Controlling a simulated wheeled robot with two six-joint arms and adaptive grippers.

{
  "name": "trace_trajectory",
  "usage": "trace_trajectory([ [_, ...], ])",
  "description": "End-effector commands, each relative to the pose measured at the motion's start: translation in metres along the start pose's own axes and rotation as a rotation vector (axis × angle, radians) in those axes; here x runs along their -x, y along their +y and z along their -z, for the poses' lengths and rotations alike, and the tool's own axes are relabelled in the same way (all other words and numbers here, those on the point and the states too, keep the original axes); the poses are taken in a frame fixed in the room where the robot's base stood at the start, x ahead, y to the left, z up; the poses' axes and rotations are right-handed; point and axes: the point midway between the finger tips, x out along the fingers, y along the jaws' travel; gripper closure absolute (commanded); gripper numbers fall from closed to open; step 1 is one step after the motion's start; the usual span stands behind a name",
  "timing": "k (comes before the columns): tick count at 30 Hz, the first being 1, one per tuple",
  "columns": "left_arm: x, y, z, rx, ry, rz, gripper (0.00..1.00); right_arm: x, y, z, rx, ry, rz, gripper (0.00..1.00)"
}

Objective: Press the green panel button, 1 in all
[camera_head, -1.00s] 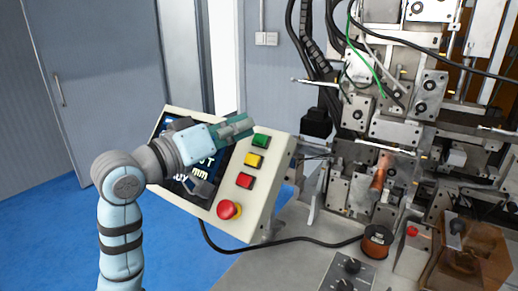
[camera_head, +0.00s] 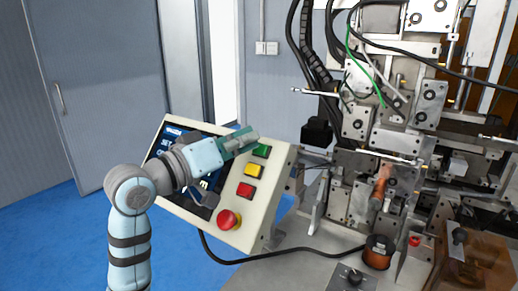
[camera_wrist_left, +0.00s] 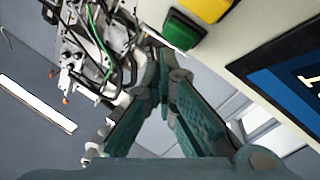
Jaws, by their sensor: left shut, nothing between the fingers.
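The green button (camera_head: 262,150) is the topmost in a column on the slanted control panel (camera_head: 266,201). My left gripper (camera_head: 254,135) is shut and empty, its fingertips just above and left of the green button in the head view. The fingers partly overlap the panel's top edge. In the left wrist view the green button (camera_wrist_left: 183,29) lies just beyond and right of the fingertips (camera_wrist_left: 160,56). A small gap seems to show there; contact cannot be made out. My right gripper is not in view.
Below the green button are a yellow button (camera_head: 252,170), a red square button (camera_head: 245,190) and a red round knob (camera_head: 228,219). My left arm partly covers the panel's screen (camera_head: 166,140). The winding machine (camera_head: 400,120) stands at the right, with a copper spool (camera_head: 378,252) before it.

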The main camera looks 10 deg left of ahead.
Motion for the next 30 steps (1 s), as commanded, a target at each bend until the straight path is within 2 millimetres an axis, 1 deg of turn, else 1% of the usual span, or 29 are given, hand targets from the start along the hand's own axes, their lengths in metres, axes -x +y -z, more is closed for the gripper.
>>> trace_trajectory([
  [18, -0.0001, -0.0001, -0.0001, 0.0, 0.0, 0.0, 1.0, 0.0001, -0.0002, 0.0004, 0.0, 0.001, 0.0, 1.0],
  [30, -0.0058, -0.0042, -0.0044, 0.0, 0.0, 0.0, 1.0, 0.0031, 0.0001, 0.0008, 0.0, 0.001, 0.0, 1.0],
])
